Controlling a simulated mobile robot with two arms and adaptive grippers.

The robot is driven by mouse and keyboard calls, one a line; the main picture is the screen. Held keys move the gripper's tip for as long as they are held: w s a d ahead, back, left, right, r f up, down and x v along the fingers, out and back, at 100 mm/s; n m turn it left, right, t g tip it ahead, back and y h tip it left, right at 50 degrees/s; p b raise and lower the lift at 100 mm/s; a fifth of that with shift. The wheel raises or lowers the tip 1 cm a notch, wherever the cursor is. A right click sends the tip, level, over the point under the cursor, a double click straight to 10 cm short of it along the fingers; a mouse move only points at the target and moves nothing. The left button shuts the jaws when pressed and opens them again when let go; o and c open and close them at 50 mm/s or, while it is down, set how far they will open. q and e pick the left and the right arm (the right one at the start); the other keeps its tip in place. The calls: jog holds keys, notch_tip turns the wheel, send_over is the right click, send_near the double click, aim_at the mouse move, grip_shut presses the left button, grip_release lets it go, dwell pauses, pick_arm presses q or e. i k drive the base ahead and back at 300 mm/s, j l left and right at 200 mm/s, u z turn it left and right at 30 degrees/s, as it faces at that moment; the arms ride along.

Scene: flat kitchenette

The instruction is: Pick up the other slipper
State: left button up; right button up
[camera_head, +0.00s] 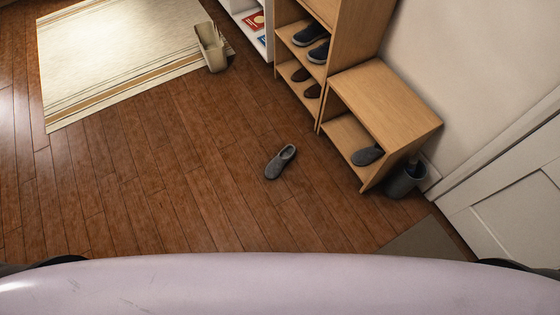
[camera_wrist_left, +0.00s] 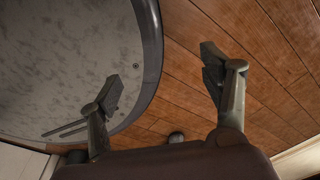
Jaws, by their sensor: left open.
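A grey slipper (camera_head: 280,161) lies alone on the wooden floor in the middle of the head view, its opening toward the upper right. Another grey slipper (camera_head: 368,155) sits in the open lower compartment of the low wooden bench (camera_head: 388,102), to the right. My left gripper (camera_wrist_left: 161,74) shows in the left wrist view, its two fingers spread wide with nothing between them. No slipper can be made out for sure in that view. Neither gripper shows in the head view, and my right gripper is out of sight.
A tall shelf (camera_head: 355,30) with dark shoes (camera_head: 310,34) adjoins the bench. A dark bin (camera_head: 405,181) stands at the bench's right end, near a white door (camera_head: 515,195). A striped rug (camera_head: 125,55) and beige container (camera_head: 211,47) are farther back. Floor around the lone slipper is clear.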

aim_at(273, 170)
jog(key=z, duration=0.25)
jog(key=i+j+z, duration=0.15)
jog(key=j+z, duration=0.15)
jog(key=z, duration=0.15)
jog(key=i+j+z, duration=0.1)
jog(key=j+z, duration=0.2)
jog(key=z, duration=0.15)
jog(key=j+z, duration=0.45)
jog(key=i+l, duration=0.05)
